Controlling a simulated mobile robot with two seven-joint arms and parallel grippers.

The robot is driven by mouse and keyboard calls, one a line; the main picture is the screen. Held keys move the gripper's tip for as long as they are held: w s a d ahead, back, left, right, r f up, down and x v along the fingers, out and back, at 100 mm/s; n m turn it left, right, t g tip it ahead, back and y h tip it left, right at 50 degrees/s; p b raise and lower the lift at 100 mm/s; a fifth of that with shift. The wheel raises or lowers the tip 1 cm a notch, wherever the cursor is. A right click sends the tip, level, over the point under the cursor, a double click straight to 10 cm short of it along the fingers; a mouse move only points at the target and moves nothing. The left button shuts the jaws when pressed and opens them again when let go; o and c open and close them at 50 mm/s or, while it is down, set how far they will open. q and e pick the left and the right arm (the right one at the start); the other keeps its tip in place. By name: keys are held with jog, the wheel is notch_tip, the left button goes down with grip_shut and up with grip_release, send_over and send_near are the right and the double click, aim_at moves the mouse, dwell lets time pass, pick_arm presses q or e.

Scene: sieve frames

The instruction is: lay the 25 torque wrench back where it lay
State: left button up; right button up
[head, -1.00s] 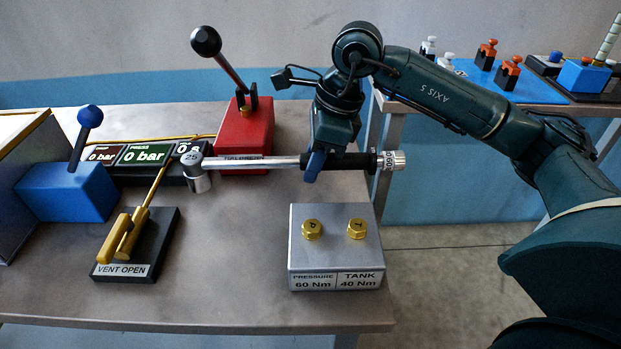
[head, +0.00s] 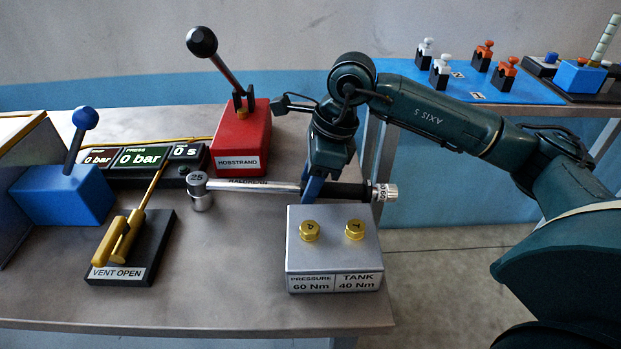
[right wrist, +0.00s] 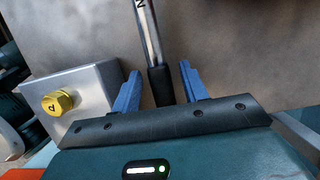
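The 25 torque wrench (head: 245,186) has a silver head marked 25, a steel shaft and a black grip. It lies left to right behind the silver block, low at the table top; its exact contact is hard to see. My right gripper (head: 312,188) is over the grip, pointing down. In the right wrist view its blue fingers (right wrist: 160,75) are spread, with a gap on each side of the wrench's black grip (right wrist: 160,86). My left gripper is not in view.
The silver block (head: 334,243) with two brass caps stands just in front of the grip. A red lever box (head: 241,140) stands behind the wrench. The vent lever (head: 130,245), a display (head: 142,160) and a blue lever box (head: 62,195) are at left.

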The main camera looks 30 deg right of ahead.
jog(key=shift+r, duration=0.25)
jog(key=p+v, duration=0.1)
jog(key=v, duration=1)
jog(key=shift+d+r, duration=0.2)
jog(key=shift+r, duration=0.15)
jog(key=shift+s, duration=0.1)
